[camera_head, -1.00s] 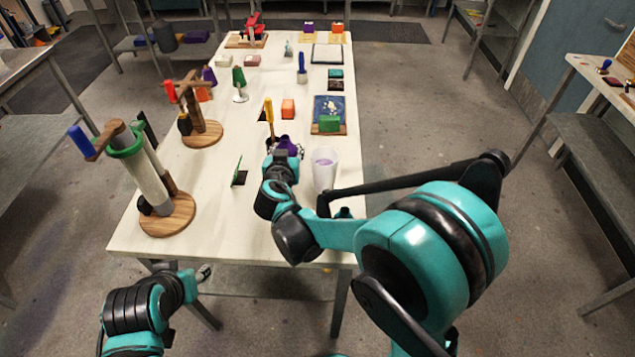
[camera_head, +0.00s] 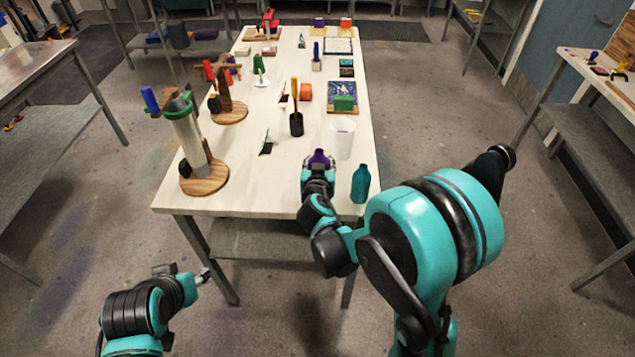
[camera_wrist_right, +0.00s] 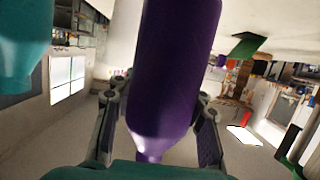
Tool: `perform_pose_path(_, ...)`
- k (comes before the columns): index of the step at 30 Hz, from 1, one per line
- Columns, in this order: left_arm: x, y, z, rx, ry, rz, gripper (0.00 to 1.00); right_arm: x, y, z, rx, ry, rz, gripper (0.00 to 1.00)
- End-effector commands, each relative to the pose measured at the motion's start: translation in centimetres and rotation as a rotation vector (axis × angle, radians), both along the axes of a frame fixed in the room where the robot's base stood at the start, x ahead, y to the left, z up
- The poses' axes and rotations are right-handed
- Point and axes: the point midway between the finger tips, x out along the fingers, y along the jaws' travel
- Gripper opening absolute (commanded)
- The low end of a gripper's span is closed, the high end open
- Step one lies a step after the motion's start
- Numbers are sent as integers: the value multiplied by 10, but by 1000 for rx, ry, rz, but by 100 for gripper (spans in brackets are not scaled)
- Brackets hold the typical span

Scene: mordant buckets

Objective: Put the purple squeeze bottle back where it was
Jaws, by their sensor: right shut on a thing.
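The purple squeeze bottle (camera_head: 319,159) is held in my right gripper (camera_head: 318,176) over the near part of the table (camera_head: 240,200). In the right wrist view the bottle (camera_wrist_right: 172,70) fills the middle, with my right gripper's fingers (camera_wrist_right: 155,125) shut on it from both sides. In that view its narrow end points down the picture. Whether the bottle touches the table is hidden. A teal bottle (camera_head: 360,184) stands to the right of the gripper. My left gripper (camera_head: 190,275) is low at the left, off the table; its finger opening is too small to tell.
A white cup (camera_head: 343,138) stands just behind the held bottle. A wooden-based stand (camera_head: 203,178) is at the table's left. The near table front is mostly clear.

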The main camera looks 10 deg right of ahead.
Motion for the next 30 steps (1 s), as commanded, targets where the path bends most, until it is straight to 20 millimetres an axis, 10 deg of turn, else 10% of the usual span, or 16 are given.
perform_pose_path(12, 0, 0, -21, 0, 0, 0, 40, 0, 1, -48, 0, 0, 1, 0)
perform_pose_path(23, 0, 0, -24, 0, 0, 0, 40, 0, 0, -50, 0, 0, 1, 0)
perform_pose_path(24, 0, 0, -24, 0, 0, 0, 40, -1, 0, -50, 0, 0, 0, 38)
perform_pose_path(27, 0, 0, -23, 0, 0, 0, 40, 0, 0, -49, 0, 0, 0, 62)
perform_pose_path(30, 0, 0, -23, 0, 0, 0, 40, 0, 0, -49, 0, 0, 0, 62)
